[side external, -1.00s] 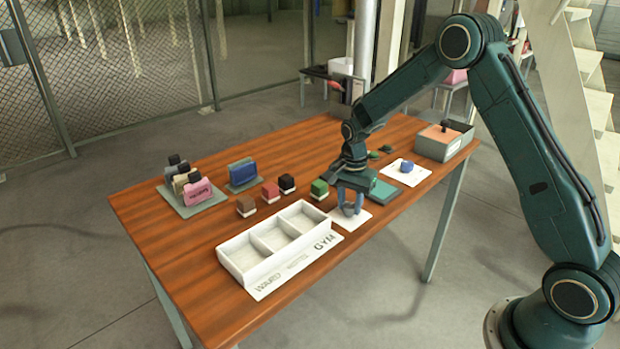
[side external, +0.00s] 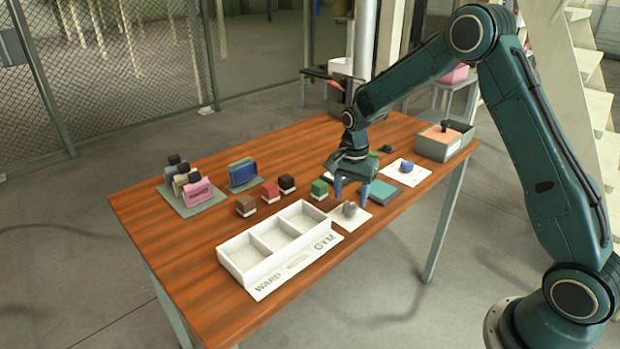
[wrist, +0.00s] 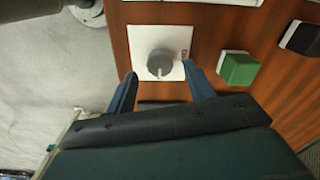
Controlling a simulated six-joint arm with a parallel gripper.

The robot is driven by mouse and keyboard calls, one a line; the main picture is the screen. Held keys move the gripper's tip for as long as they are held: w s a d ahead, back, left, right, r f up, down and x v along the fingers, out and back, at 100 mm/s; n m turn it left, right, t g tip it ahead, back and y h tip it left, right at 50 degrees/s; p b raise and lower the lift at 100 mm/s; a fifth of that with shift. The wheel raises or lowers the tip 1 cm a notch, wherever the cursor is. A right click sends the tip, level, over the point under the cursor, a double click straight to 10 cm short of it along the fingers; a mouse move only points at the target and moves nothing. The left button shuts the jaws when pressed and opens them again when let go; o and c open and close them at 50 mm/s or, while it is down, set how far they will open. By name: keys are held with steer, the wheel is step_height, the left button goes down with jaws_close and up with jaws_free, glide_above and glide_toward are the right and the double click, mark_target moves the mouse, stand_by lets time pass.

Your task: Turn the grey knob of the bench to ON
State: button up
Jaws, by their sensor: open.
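The grey knob (side external: 349,209) stands on a white square plate (side external: 362,219) near the table's front edge. In the wrist view the grey knob (wrist: 159,60) shows a pale pointer line towards the bottom of the picture. My gripper (side external: 352,190) is open and empty, pointing down just above the knob. In the wrist view its two fingers (wrist: 160,78) stand apart at the plate's lower left and lower right, not touching the knob.
A white three-compartment tray (side external: 242,267) lies left of the knob. Several small blocks, including a green one (side external: 319,190), stand behind it. A teal pad (side external: 382,192) and a blue knob (side external: 407,166) on another white plate lie to the right. A grey box (side external: 443,146) stands at the right end.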

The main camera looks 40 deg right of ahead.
mark_target(350, 205)
step_height(350, 205, up, 11)
stand_by(0.5)
steer(key=shift+r, duration=0.1)
steer(key=s+a+r+n+t, duration=0.2)
steer(key=s+a+r+n, duration=0.15)
steer(key=s+r, duration=0.3)
steer(key=s+a+r+n+t, duration=0.1)
steer(key=s+a+r+n, duration=0.1)
steer(key=s+r+n, duration=0.45)
steer(key=s+a+f+n+t, duration=0.2)
steer(key=s+n, duration=0.3)
steer(key=s, duration=1.1)
steer(key=shift+s+a+f+t, duration=0.15)
steer(key=shift+s+a+t, duration=0.15)
steer(key=shift+a, duration=0.2)
